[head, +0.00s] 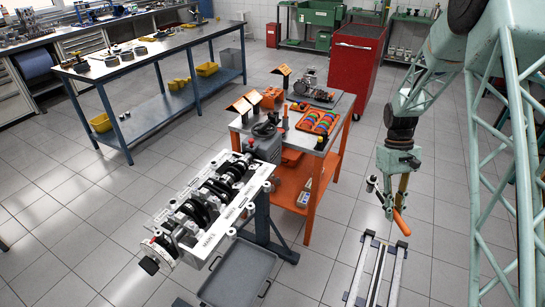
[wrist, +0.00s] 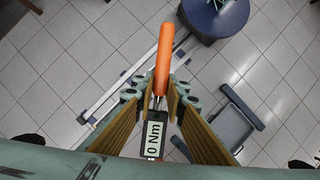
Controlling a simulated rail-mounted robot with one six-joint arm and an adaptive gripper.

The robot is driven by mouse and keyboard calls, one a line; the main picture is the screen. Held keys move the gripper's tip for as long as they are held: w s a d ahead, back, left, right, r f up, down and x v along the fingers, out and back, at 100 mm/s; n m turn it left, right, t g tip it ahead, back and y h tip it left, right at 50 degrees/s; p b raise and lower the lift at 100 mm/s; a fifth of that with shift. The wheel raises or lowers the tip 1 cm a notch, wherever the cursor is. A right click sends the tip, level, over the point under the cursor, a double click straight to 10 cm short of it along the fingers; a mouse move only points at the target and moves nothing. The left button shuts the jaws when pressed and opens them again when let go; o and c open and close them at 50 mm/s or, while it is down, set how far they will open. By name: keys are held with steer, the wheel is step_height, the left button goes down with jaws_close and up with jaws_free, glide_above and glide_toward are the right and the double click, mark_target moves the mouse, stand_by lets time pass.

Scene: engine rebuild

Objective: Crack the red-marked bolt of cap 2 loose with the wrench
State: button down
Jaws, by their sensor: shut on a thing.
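My gripper (head: 393,185) hangs at the right in the head view, over the floor and away from the engine. It is shut on the torque wrench, whose orange handle (head: 401,222) sticks out below the fingers. In the wrist view, the wrench's orange handle (wrist: 165,55) points away between the fingers (wrist: 160,97), and its display (wrist: 153,138) reads 0 Nm. The engine block (head: 208,208) is on a stand at centre left, with its crankshaft and caps facing up. I cannot make out cap 2's red-marked bolt at this size.
An orange bench (head: 335,160) with a tray of coloured parts (head: 319,122) stands behind the engine. A grey drip tray (head: 238,275) is below the block. A rail (head: 375,270) runs along the floor below my gripper.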

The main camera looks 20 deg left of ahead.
steer(key=w+a+r+n+t+h+p, duration=0.15)
steer(key=a+n, duration=0.25)
steer(key=a, duration=0.4)
steer(key=a+r+n+t, duration=0.1)
steer(key=a+r+n, duration=0.2)
steer(key=a, duration=0.5)
steer(key=w+a+r+n+t+h+p, duration=0.15)
steer(key=a+n, duration=0.25)
steer(key=a, duration=0.4)
steer(key=s+a+r+n+t, duration=0.1)
steer(key=s+a+r+n, duration=0.1)
steer(key=a, duration=0.6)
steer(key=s+a+r+n+t+y+p, duration=0.1)
steer(key=s+a+r+n, duration=0.2)
steer(key=a, duration=0.6)
steer(key=s+a+r+n+t+y, duration=0.1)
steer(key=s+a+r+n, duration=0.1)
steer(key=a+n, duration=0.3)
steer(key=a, duration=0.4)
steer(key=shift+s+r+n, duration=0.25)
steer(key=shift+s+n, duration=0.1)
steer(key=shift+n, duration=0.05)
steer(key=shift+f, duration=0.3)
step_height(320, 180, down, 4)
steer(key=b, duration=0.2)
steer(key=shift+f+b, duration=0.1)
steer(key=shift+b, duration=0.3)
steer(key=shift+f, duration=0.85)
stand_by(0.6)
